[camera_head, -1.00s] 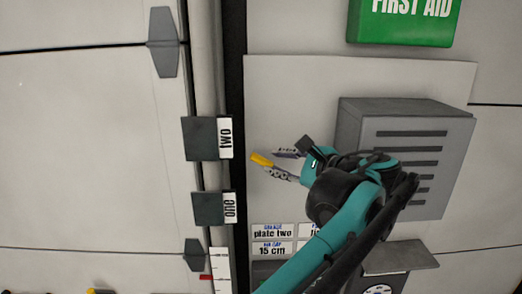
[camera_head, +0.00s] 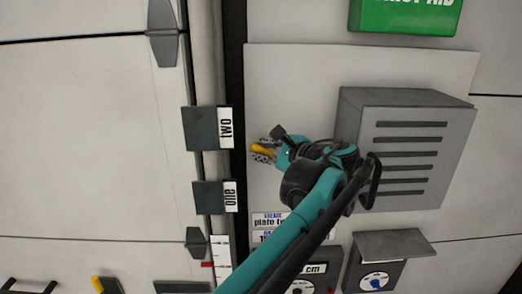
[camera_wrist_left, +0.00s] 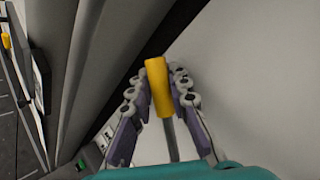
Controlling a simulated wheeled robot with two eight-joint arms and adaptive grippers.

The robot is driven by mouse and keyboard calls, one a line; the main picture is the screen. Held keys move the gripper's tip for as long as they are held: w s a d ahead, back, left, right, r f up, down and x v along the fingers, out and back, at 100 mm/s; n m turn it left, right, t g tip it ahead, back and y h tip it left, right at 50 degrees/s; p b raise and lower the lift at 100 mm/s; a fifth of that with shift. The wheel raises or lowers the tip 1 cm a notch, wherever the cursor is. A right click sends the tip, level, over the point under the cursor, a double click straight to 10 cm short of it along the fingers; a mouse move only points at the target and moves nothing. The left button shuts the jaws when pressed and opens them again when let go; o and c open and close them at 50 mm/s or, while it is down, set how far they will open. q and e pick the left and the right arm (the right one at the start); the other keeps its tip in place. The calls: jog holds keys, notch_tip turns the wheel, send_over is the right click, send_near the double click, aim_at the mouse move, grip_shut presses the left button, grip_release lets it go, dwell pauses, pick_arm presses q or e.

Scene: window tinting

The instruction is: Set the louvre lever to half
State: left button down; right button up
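A lever with a yellow grip (camera_head: 260,149) stands out from the pale panel, left of the grey louvred box (camera_head: 415,155). My left gripper (camera_head: 263,149) is at this lever, with one finger on each side of the grip. In the left wrist view the yellow grip (camera_wrist_left: 159,87) and its grey rod (camera_wrist_left: 171,138) lie between the two fingers (camera_wrist_left: 156,85). The fingers are spread; a gap shows on the left of the grip, and the right finger is very close to it. Whether it touches is unclear. The lever's base is hidden. My right gripper is not in view.
Dark blocks tagged "two" (camera_head: 207,129) and "one" (camera_head: 213,198) stand on the post to the left. A dial box (camera_head: 374,273) is at lower right. Another yellow-tipped part (camera_head: 97,284) shows at the bottom left. A green first-aid box (camera_head: 405,15) is above.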

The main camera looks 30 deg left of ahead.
pick_arm(q)
jog(key=shift+w+d+r+m+y+b, duration=0.3)
jog(key=shift+d+r+m+y, duration=0.15)
jog(key=shift+r+m+y, duration=0.15)
jog(key=shift+w+d+r+m+y+b, duration=0.25)
jog(key=shift+d+r+m+y, duration=0.15)
jog(key=shift+r+m+y, duration=0.15)
jog(key=shift+w+d+r+m+y+b, duration=0.35)
jog(key=shift+d+r+m+y, duration=0.25)
jog(key=shift+m, duration=0.25)
jog(key=c, duration=1.7)
grip_release()
